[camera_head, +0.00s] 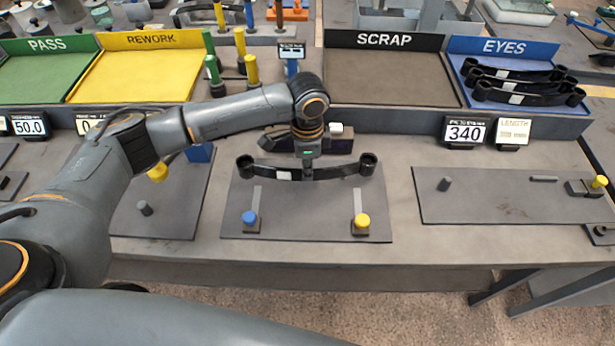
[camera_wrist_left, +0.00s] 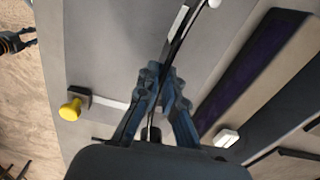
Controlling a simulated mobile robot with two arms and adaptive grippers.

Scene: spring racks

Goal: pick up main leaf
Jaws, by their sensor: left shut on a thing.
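The main leaf (camera_head: 335,171) is a long black curved bar with a rolled eye at each end and a white label. It lies across the upper part of a grey plate (camera_head: 300,205) in the middle of the bench in the head view. My left gripper (camera_head: 307,172) points down at its middle and is shut on it. In the left wrist view the leaf (camera_wrist_left: 178,40) runs up from between the fingers of the gripper (camera_wrist_left: 166,88). I cannot tell whether the leaf touches the plate. My right gripper is not in view.
Blue (camera_head: 249,218) and yellow (camera_head: 361,221) knobs stand on the plate's front. A dark block (camera_head: 281,137) lies behind the leaf. Several black leaves (camera_head: 520,83) lie in the blue EYES tray (camera_head: 560,100). The SCRAP tray (camera_head: 390,75) is empty. Another grey plate (camera_head: 500,205) is at right.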

